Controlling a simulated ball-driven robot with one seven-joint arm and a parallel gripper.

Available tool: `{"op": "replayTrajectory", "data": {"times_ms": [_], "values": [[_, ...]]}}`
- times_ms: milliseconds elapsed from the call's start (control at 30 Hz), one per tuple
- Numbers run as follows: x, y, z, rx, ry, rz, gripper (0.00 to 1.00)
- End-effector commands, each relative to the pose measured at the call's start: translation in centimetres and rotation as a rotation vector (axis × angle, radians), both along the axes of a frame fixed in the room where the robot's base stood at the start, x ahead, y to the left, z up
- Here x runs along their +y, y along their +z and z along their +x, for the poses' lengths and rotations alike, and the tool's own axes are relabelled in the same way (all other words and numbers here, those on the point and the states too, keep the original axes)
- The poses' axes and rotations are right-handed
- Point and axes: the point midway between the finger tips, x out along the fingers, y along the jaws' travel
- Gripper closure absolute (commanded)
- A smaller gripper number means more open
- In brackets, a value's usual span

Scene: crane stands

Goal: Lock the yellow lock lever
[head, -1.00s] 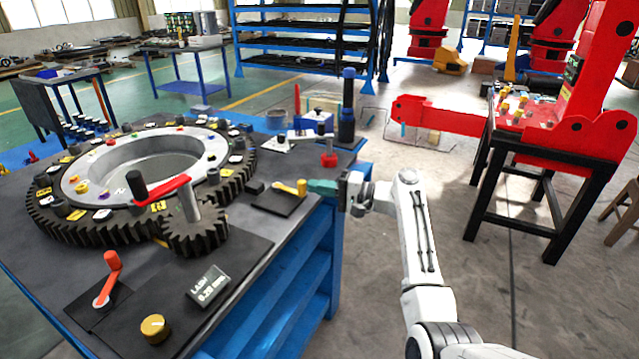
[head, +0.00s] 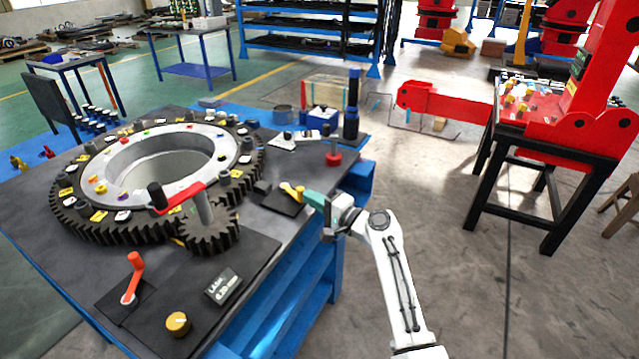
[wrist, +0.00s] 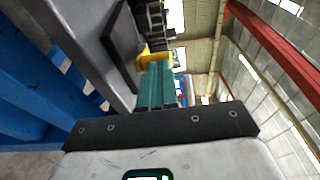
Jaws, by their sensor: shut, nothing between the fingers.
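The yellow lock lever (head: 291,190) sits on a small black plate (head: 281,205) near the right edge of the workbench. In the head view it slants down to the right. My gripper (head: 312,198) has teal fingers, shut with nothing between them. Their tips are at the lever's right end, touching or very close; I cannot tell which. In the wrist view the yellow lever (wrist: 147,54) shows just past the fingertips (wrist: 156,67), which hide part of it.
A large dark ring gear (head: 85,235) and a small gear with a red crank (head: 180,196) fill the bench's left and middle. A red-orange lever (head: 134,270) and yellow knob (head: 178,322) are at the front. A red-based post (head: 333,158) stands behind the lock lever.

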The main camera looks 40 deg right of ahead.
Motion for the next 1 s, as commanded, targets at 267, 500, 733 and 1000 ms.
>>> {"op": "replayTrajectory", "data": {"times_ms": [267,500,733,1000], "values": [[3.2,0.2,0.4,-0.001,-0.078,0.001,1.00],[5.2,0.0,1.1,-0.001,-0.078,0.000,1.00],[6.4,0.0,1.7,-0.001,-0.079,0.000,1.00],[7.0,0.0,2.1,-0.001,-0.078,0.000,1.00]]}}
